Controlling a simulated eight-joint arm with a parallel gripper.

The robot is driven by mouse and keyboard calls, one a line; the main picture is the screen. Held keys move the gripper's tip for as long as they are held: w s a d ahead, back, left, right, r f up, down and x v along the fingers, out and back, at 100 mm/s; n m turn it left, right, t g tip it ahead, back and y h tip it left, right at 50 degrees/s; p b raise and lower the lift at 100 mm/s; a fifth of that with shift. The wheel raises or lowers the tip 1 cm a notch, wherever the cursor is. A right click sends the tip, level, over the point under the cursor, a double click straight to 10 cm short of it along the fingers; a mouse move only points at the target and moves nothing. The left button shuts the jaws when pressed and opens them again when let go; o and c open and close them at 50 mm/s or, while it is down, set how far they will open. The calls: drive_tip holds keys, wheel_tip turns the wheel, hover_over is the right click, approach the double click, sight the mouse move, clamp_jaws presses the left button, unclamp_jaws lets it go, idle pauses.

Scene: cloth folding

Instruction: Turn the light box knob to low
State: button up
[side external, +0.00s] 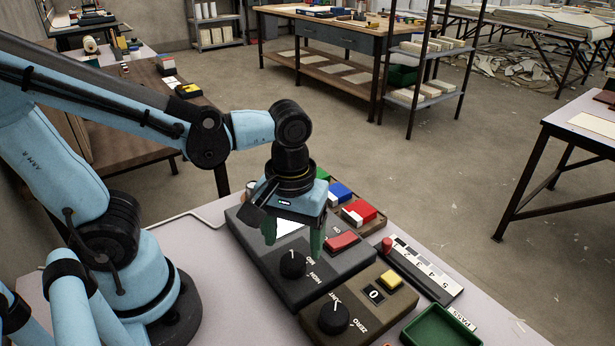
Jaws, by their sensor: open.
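The light box (322,268) is a dark grey box on the pale table, with a bright white panel (287,228) partly behind my gripper. Its round black knob (293,264) sits near the front edge, with a small white mark on it. The words MID and HIGH show to the knob's right; I cannot make out a LOW label. A red switch (341,242) is on the same box. My gripper (293,242) points down with its two green fingers apart, above and behind the knob in the picture. It looks empty and apart from the knob.
A brown box (350,305) with a ZERO knob (334,317), a 0 display and a yellow button (390,280) stands in front. A red-ended slider scale (425,270) and a green tray (440,327) lie right. Green, blue and red items (358,212) sit behind.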

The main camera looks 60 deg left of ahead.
sight(295, 255)
wheel_tip(295, 255, up, 8)
drive_tip(key=shift+r, duration=0.15)
idle(0.4)
drive_tip(key=w+a+f+m+t, duration=0.3)
drive_tip(key=w+a+m+t, duration=0.2)
drive_tip(key=a+m+t, duration=0.1)
drive_tip(key=shift+w+a+f+m+t, duration=0.2)
drive_tip(key=shift+a+m+t, duration=0.2)
drive_tip(key=shift+m+t, duration=0.15)
